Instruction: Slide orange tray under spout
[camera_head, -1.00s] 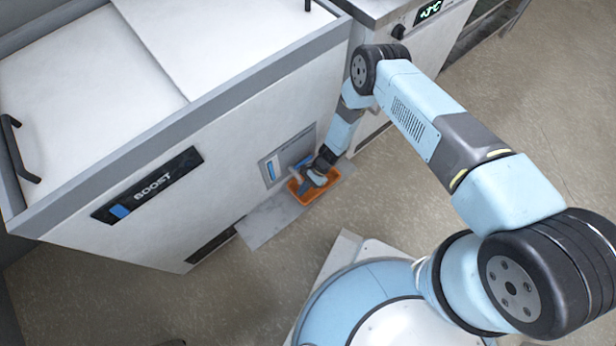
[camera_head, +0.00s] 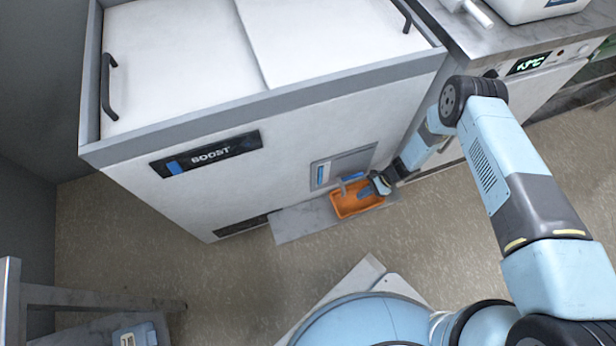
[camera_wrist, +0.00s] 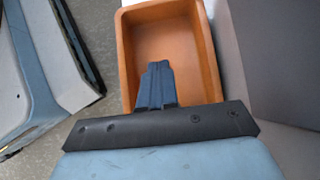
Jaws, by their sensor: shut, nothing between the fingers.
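The orange tray (camera_head: 345,212) sits on a grey metal plate at the foot of the white BOOST machine. A small spout (camera_head: 345,181) juts from the recessed panel on the machine's front, over or just behind the tray's back left part; I cannot tell exactly which. My gripper (camera_head: 366,193) reaches in from the right, its fingers over or inside the right part of the tray. In the wrist view my gripper (camera_wrist: 156,75) is shut and empty, with the fingers over the inside of the tray (camera_wrist: 202,55). Whether the fingertips touch the tray is unclear.
The grey plate (camera_head: 296,224) has bare room left of the tray. The white machine (camera_head: 240,185) stands directly behind it. A steel counter (camera_head: 500,42) is to the right. Open floor lies in front, and a metal frame (camera_head: 90,297) stands at lower left.

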